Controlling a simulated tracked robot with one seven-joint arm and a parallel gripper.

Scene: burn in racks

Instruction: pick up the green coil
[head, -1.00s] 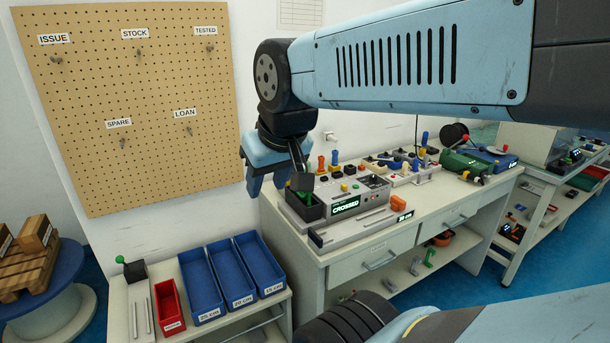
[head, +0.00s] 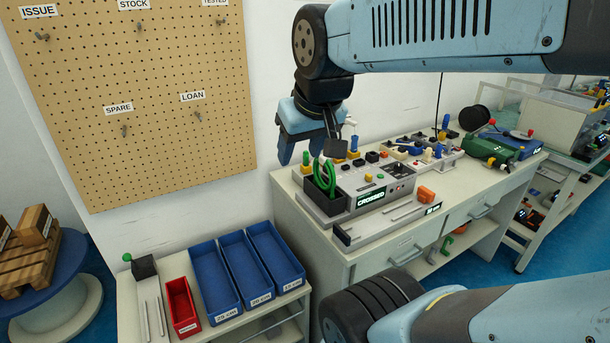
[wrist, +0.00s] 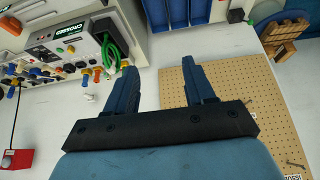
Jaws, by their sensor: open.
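The green coil (head: 325,178) stands in a dark open-topped box (head: 318,203) at the left end of the grey tester on the bench. In the wrist view, the coil (wrist: 112,52) lies left of my fingers, and part of it is hidden by the dark box around it. My gripper (head: 294,155) is open and empty. In the head view it hangs up and to the left of the coil, close to the wall. In the wrist view my two blue fingers (wrist: 160,72) are spread apart with no object between them. The tester's display reads CROSSED.
Small coloured plugs and an orange block (head: 426,194) are on the bench. A pegboard (head: 150,150) hangs on the wall to the left. Blue bins (head: 215,282) and a red bin (head: 182,305) sit on a lower cart in front.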

